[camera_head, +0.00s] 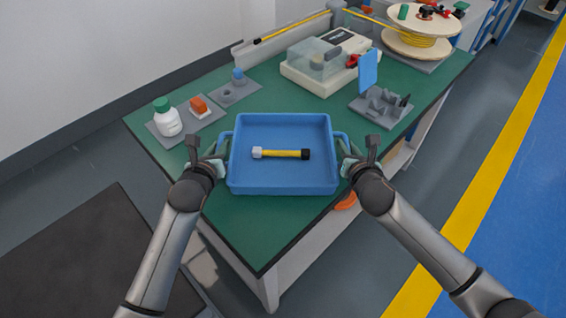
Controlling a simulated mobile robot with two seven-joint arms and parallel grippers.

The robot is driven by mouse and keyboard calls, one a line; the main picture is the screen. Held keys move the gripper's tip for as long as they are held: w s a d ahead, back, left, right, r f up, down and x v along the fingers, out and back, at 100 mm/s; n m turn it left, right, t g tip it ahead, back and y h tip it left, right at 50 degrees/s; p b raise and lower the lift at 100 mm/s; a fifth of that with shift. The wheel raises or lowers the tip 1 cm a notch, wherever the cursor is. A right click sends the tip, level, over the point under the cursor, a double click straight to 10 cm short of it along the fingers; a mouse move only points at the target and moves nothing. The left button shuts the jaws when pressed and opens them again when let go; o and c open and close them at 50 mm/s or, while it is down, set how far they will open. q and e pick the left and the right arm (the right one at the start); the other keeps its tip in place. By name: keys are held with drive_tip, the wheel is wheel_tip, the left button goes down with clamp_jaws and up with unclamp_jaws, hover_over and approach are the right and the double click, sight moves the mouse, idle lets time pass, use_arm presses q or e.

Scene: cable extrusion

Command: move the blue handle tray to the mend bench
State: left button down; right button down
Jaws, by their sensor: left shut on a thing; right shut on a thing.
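The blue handle tray (282,184) is at the near end of a green-topped bench (262,235). I cannot tell whether it rests on the top or is just above it. A short yellow cable piece (281,154) with a light grey end and a black end lies in the tray. My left gripper (217,156) is shut on the tray's left handle. My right gripper (346,158) is shut on the right handle. The fingertips are partly hidden by my wrists. I cannot tell whether this bench is the mend bench.
Behind the tray are a white bottle (168,120), an orange block (199,104), a grey holder with a blue knob (238,78), a clear-lidded machine (322,65), a grey rack (381,105) and a yellow cable spool (417,42).

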use_arm(q)
drive_tip(key=shift+f+b, duration=0.4)
drive_tip(key=shift+f, duration=0.2)
use_arm(e)
drive_tip(key=shift+f, duration=0.6)
use_arm(q)
drive_tip(key=c, duration=0.8)
unclamp_jaws()
drive_tip(key=shift+r, duration=0.1)
drive_tip(key=shift+c, duration=0.2)
use_arm(e)
drive_tip(key=c, duration=0.8)
unclamp_jaws()
drive_tip(key=shift+r, duration=0.15)
drive_tip(key=shift+c, duration=0.2)
use_arm(q)
drive_tip(key=shift+s, duration=0.1)
drive_tip(key=v, duration=1.1)
drive_tip(key=shift+s+a+r, duration=0.1)
drive_tip(key=shift+s+r, duration=0.1)
drive_tip(key=shift+s, duration=0.1)
use_arm(e)
drive_tip(key=v, duration=1.2)
use_arm(q)
drive_tip(key=shift+s, duration=0.1)
use_arm(e)
drive_tip(key=shift+s, duration=0.1)
